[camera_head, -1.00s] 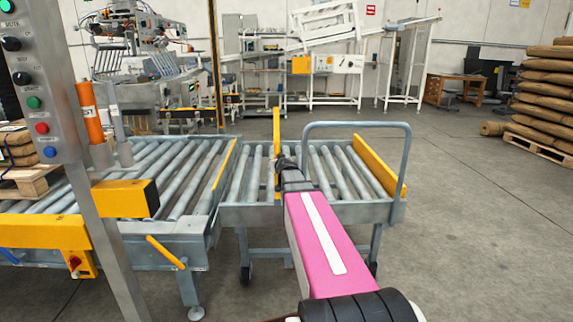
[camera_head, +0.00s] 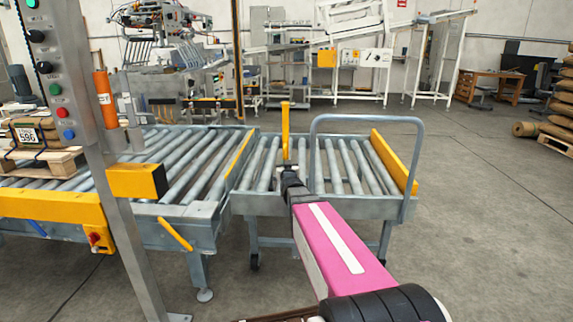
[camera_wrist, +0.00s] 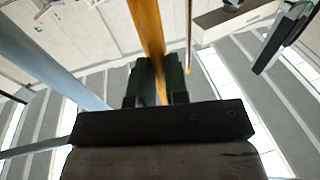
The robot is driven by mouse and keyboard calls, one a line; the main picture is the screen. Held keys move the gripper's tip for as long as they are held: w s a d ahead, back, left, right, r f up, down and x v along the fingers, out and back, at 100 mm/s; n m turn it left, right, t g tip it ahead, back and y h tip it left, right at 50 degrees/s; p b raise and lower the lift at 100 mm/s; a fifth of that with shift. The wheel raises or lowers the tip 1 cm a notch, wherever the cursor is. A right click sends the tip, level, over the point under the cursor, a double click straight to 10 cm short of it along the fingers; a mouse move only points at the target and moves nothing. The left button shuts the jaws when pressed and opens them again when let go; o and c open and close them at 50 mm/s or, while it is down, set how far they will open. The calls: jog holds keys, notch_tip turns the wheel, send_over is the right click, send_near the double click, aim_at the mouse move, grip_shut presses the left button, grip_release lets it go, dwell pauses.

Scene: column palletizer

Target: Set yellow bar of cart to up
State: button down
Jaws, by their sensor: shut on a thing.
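The cart (camera_head: 346,207) is a grey roller cart with a tall looped handle. Its yellow bar (camera_head: 285,125) stands upright in the head view, near the cart's left side. My gripper (camera_head: 289,171) is shut on this bar near the bar's lower visible end. In the wrist view the yellow bar (camera_wrist: 147,28) runs between the dark green fingertips (camera_wrist: 156,82) of my gripper. My arm hides part of the cart's front, and the bar's lower end is hidden behind the gripper.
A roller conveyor (camera_head: 182,212) adjoins the cart's left side. A control post (camera_head: 112,215) with buttons stands at the front left. A yellow side guard (camera_head: 394,160) lines the cart's right edge. The floor (camera_head: 480,230) to the right is clear.

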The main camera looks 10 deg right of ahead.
jog(key=shift+f, duration=0.15)
jog(key=c, duration=1.1)
grip_release()
jog(key=shift+s, duration=0.15)
jog(key=s, duration=1)
jog(key=shift+s+a+f, duration=0.3)
jog(key=shift+a+f, duration=0.1)
jog(key=s+a+f+g+y, duration=0.1)
jog(key=s+f+g, duration=0.25)
jog(key=f, duration=0.25)
jog(key=s+a+f+n+g, duration=0.1)
jog(key=s+f+g, duration=0.2)
jog(key=f+g, duration=0.25)
jog(key=s+a+f+g+y, duration=0.1)
jog(key=s+f+g, duration=0.3)
jog(key=f, duration=0.3)
jog(key=s+f+g, duration=0.1)
jog(key=s+g, duration=0.1)
jog(key=s+f+g, duration=0.1)
jog(key=s+g, duration=0.1)
jog(key=s, duration=0.1)
jog(key=s+f+g, duration=0.1)
jog(key=s+g, duration=0.1)
jog(key=s, duration=0.1)
jog(key=shift+s+a, duration=0.1)
jog(key=shift+a, duration=0.2)
